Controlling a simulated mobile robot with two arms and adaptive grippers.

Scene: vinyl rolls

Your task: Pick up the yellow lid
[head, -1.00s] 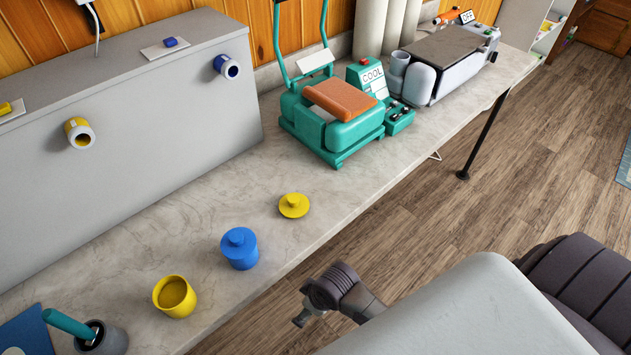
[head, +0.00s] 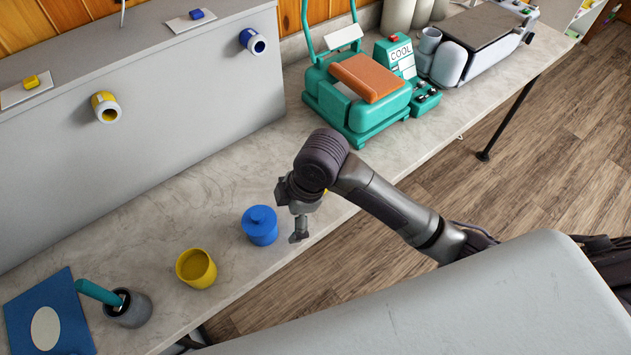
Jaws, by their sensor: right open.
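The yellow lid (head: 325,191) is almost wholly hidden behind my right wrist; only a thin yellow sliver shows at its edge. My right gripper (head: 299,237) points down over the counter, just right of the blue lidded pot (head: 260,227). Its jaws are open, and I see nothing held in them. The gap between the fingertips and the lid cannot be judged. An open yellow pot (head: 196,268) stands to the left of the blue pot, nearer the front edge. My left gripper is out of view.
The grey counter (head: 170,220) is clear behind the pots. A teal press (head: 360,95) stands behind my right arm. A grey box (head: 150,130) with blue and yellow spouts lines the back. A dark cup (head: 130,308) with a teal-handled tool stands at front left.

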